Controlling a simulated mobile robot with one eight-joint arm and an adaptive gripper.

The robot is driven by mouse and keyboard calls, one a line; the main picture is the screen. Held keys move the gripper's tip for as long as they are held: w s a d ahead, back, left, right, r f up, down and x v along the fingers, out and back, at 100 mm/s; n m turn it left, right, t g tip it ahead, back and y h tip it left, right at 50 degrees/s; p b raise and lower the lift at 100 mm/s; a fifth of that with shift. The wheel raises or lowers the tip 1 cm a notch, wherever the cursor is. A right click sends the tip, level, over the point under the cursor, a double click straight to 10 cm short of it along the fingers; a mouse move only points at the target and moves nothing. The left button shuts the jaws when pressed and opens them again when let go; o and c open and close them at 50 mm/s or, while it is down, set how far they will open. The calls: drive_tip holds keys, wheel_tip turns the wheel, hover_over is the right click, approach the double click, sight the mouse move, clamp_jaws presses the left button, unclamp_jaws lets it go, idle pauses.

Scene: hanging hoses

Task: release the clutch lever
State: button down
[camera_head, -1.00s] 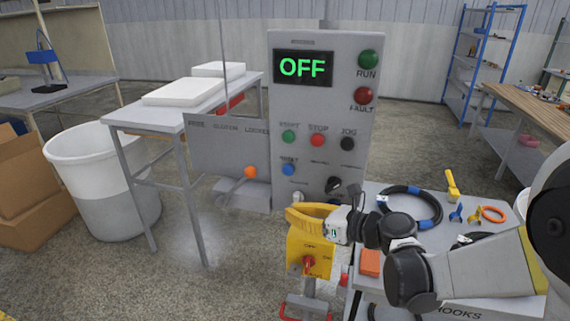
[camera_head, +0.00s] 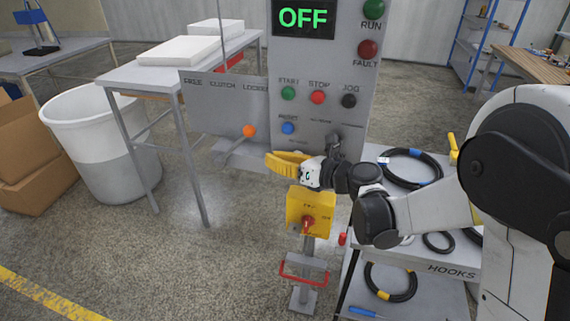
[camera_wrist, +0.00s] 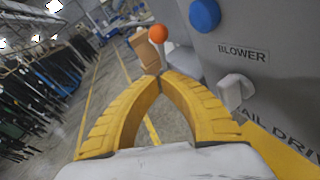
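The clutch lever (camera_head: 237,144) is a thin grey rod with an orange ball knob (camera_head: 249,130). It stands tilted in front of a grey plate (camera_head: 212,110) marked FREE, CLUTCH and LOCKED. In the wrist view the orange knob (camera_wrist: 158,33) shows just beyond my fingertips. My gripper (camera_head: 270,158) has yellow fingers and is right of and slightly below the knob, apart from it in the head view. In the wrist view my gripper (camera_wrist: 165,77) has its fingertips together, with nothing seen between them. The lever's lower part is partly hidden by the fingertips there.
The control panel (camera_head: 352,122) reads OFF and stands just behind my gripper. A yellow switch box (camera_head: 322,228) on a post is below it. A cart (camera_head: 415,258) with hoses is at right. A table (camera_head: 145,78) and white bin (camera_head: 100,150) are left. Floor in front is open.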

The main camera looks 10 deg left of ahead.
drive_tip(key=w+a+r+b, duration=0.1)
drive_tip(key=w+a, duration=0.2)
drive_tip(key=a, duration=0.2)
drive_tip(key=shift+w+a+r, duration=0.2)
drive_tip(key=shift+a+r, duration=0.1)
drive_tip(key=shift+r, duration=0.05)
drive_tip(key=shift+a+r+h+p, duration=0.3)
drive_tip(key=shift+a+r+p, duration=0.1)
drive_tip(key=shift+r+p, duration=0.2)
